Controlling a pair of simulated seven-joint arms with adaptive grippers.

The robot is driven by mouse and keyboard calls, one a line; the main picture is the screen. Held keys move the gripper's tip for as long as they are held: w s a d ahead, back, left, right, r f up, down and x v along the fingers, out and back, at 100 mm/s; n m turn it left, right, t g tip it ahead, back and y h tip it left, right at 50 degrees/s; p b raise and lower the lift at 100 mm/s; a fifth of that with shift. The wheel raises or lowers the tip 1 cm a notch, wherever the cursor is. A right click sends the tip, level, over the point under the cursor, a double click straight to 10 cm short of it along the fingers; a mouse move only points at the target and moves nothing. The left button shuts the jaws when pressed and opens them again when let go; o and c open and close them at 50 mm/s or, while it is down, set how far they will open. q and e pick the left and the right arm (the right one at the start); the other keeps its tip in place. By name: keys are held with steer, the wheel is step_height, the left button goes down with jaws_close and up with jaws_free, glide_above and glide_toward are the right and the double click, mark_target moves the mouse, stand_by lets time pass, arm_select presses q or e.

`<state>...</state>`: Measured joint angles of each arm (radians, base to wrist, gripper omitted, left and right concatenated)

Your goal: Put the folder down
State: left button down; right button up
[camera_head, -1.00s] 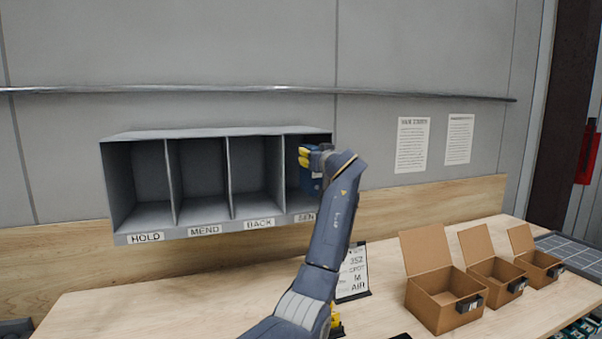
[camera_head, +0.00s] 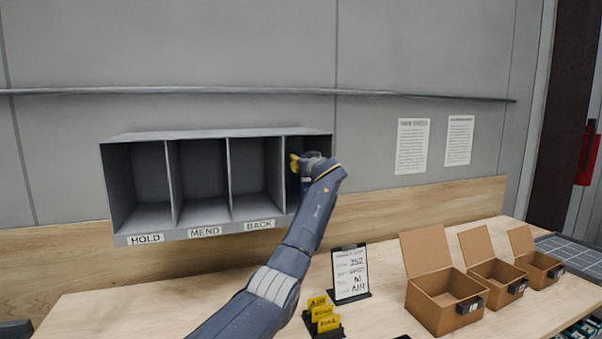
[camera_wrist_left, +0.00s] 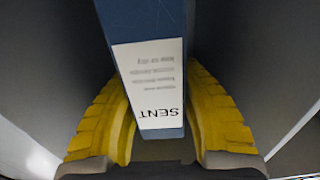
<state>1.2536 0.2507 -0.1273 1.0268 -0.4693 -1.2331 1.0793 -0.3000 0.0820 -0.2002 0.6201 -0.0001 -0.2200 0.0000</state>
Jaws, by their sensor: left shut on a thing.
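The blue folder (camera_wrist_left: 150,22) with a white label reading SENT fills the middle of the left wrist view. My left gripper (camera_wrist_left: 160,125) has its yellow fingers on both sides of the folder and is shut on it. In the head view the left gripper (camera_head: 297,165) is at the mouth of the rightmost compartment of the grey rack (camera_head: 215,133). The folder is mostly hidden there by the gripper and wrist. In the wrist view grey walls stand on both sides of the folder. My right gripper is not in view.
The other compartments, labelled HOLD (camera_head: 146,239), MEND (camera_head: 205,231) and BACK (camera_head: 259,225), are empty. On the table are a sign stand (camera_head: 350,273), yellow tabbed cards (camera_head: 322,313) and three open cardboard boxes (camera_head: 440,310). A rail (camera_head: 230,90) runs along the wall above.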

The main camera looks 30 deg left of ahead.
arm_select(q)
step_height(320, 180, down, 3)
steer(key=shift+f, duration=0.15)
steer(key=shift+w+a+f, duration=0.1)
steer(key=shift+a+f, duration=0.05)
steer(key=shift+f, duration=0.3)
steer(key=c, duration=1)
jaws_free()
steer(key=shift+c, duration=0.2)
